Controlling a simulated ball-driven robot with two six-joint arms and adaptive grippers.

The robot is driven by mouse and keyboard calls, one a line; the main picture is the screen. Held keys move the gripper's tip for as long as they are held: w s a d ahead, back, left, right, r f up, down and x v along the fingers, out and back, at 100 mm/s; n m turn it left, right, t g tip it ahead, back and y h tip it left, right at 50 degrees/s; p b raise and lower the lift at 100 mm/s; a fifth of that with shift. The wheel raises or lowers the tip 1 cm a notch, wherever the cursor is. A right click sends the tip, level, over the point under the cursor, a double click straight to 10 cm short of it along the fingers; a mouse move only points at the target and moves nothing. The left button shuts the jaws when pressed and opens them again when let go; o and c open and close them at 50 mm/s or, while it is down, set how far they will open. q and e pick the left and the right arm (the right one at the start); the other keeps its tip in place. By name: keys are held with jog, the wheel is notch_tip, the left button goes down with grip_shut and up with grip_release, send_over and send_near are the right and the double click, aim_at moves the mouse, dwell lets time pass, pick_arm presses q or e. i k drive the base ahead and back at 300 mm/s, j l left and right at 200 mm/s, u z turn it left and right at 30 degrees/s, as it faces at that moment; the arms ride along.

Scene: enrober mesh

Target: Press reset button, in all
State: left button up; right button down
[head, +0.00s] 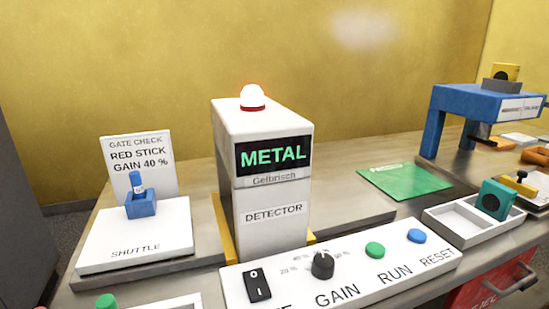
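The blue reset button (416,236) sits at the right end of the white control panel (340,277), above the word RESET. The green RUN button (375,250) is to its left. The black GAIN knob (322,265) and a black rocker switch (258,285) are further left on the panel. The white detector (268,190) stands behind the panel. Its screen (273,156) reads METAL in green, and the lamp (253,98) on top glows red and white. Neither gripper shows in the head view.
A white shuttle plate (125,249) at left carries a blue holder (141,208) with a blue stick, before a gate check sign (138,158). A green mat (404,181), a white tray (463,236) with a teal block (495,200), and a blue stand (485,104) are at right.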

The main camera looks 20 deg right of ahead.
aim_at(416, 236)
jog(key=z, duration=1.3)
jog(key=i+l+u, duration=0.1)
jog(key=u, duration=0.25)
jog(key=l+u, duration=0.2)
jog(key=u, duration=0.2)
jog(key=l+u, duration=0.2)
jog(key=u, duration=0.15)
jog(key=l+u, duration=0.4)
jog(key=l, duration=1.65)
